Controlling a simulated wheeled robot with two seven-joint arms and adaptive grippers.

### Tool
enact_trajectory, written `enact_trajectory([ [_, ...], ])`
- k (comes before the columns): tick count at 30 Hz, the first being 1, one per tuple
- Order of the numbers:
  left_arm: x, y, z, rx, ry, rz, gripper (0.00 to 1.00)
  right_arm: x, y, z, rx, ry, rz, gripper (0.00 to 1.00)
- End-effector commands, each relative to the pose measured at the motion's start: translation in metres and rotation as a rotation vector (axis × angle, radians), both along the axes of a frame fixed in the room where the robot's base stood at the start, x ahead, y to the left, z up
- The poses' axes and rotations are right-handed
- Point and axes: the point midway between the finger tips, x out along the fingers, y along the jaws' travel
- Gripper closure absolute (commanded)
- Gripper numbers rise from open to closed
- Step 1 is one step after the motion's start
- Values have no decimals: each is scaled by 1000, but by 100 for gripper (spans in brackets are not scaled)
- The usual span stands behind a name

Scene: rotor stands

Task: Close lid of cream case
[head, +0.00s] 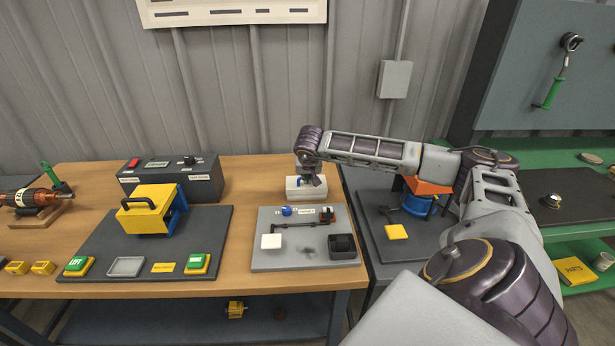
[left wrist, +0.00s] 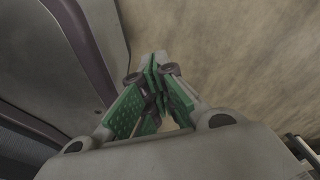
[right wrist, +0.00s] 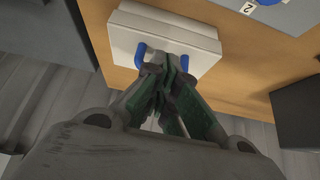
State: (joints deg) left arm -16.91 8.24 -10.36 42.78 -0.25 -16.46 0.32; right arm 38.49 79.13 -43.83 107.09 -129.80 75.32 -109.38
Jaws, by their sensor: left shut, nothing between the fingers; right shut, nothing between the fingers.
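The cream case (head: 305,190) stands at the back right of the wooden bench. It also shows in the right wrist view (right wrist: 165,28), with two blue parts by its near edge. Its lid looks down flat on the body; I cannot tell whether it is fully seated. My right gripper (head: 311,178) is shut and empty just above the case. In the right wrist view its fingertips (right wrist: 168,66) overlap the case edge between the blue parts; contact is unclear. My left gripper (left wrist: 157,72) is shut and empty, away from the case; it is out of the head view.
A grey board (head: 262,262) with small parts lies in front of the case. A dark station with a blue and orange device (head: 420,203) stands to the right, partly behind my right arm.

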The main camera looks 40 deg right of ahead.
Motion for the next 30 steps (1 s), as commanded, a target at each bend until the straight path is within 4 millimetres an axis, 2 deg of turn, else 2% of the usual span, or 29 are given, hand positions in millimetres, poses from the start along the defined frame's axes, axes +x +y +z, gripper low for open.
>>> enact_trajectory([
  [14,-2,-1,2,-1,0,0,100,0,-1,5,0,0,-1,100],
  [20,-18,4,4,3,13,-1,100,-2,-3,16,0,0,-4,100],
  [23,-27,13,4,13,21,-4,100,-3,-5,24,0,1,-5,100],
  [30,-33,26,11,25,24,-6,100,-8,-7,41,-2,2,-9,100],
])
